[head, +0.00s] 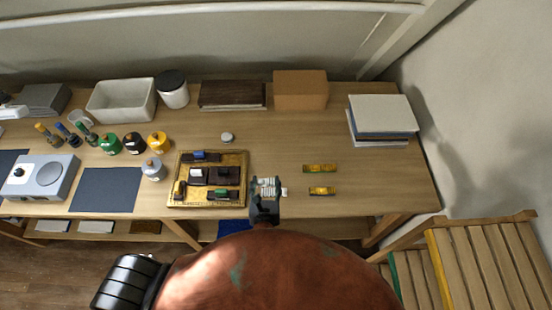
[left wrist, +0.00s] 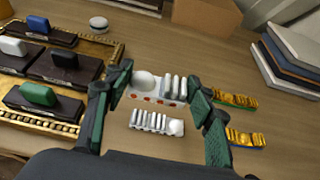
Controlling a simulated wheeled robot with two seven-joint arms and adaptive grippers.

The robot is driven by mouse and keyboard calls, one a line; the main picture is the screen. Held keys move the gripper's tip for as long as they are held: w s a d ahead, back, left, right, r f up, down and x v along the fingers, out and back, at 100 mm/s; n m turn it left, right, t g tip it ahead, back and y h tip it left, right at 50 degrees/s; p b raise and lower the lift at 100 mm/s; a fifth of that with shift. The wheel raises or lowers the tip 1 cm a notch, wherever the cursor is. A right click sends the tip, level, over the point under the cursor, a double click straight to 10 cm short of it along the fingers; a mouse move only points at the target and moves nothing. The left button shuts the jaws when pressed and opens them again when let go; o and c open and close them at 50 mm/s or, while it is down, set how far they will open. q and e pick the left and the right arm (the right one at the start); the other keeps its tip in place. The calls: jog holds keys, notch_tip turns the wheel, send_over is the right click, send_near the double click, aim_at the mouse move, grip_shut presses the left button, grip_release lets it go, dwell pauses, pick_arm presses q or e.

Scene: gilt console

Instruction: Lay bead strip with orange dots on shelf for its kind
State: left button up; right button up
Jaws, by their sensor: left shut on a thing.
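The white bead strip with orange dots (left wrist: 156,88) has pale beads on top and a row of orange-red dots on its near side. My left gripper (left wrist: 160,84) is shut on it, with one dark green finger at each end. In the head view the left gripper (head: 266,184) is just right of the gilt tray and partly hides the strip. A second white bead strip (left wrist: 157,122) lies nearer the wrist camera. Two yellow bead strips, one with a green base (left wrist: 234,99) and one with a blue base (left wrist: 245,138), lie to the right. My right gripper is not seen.
The gilt tray (head: 243,206) holds dark stands with coloured blocks. A low shelf (head: 180,236) under the tabletop bears flat pads, including a blue one (head: 232,227).

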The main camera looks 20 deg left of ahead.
pick_arm(q)
jog(key=shift+s, duration=0.15)
send_over(274, 171)
jog(key=s, duration=0.5)
notch_tip(274, 171, down, 4)
jog(key=w+f, duration=0.1)
jog(key=f, duration=0.1)
jog(key=w+f+b, duration=0.1)
jog(key=w+f, duration=0.1)
jog(key=shift+w, duration=0.1)
jog(key=shift+w+f, duration=0.4)
jog(key=shift+f, duration=0.1)
jog(key=f, duration=0.1)
jog(key=w+f, duration=0.1)
jog(key=f, duration=0.1)
jog(key=shift+b, duration=0.3)
jog(key=shift+f, duration=0.3)
jog(key=shift+s, duration=0.1)
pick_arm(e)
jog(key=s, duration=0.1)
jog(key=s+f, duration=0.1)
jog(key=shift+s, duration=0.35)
pick_arm(q)
jog(key=shift+f, duration=0.1)
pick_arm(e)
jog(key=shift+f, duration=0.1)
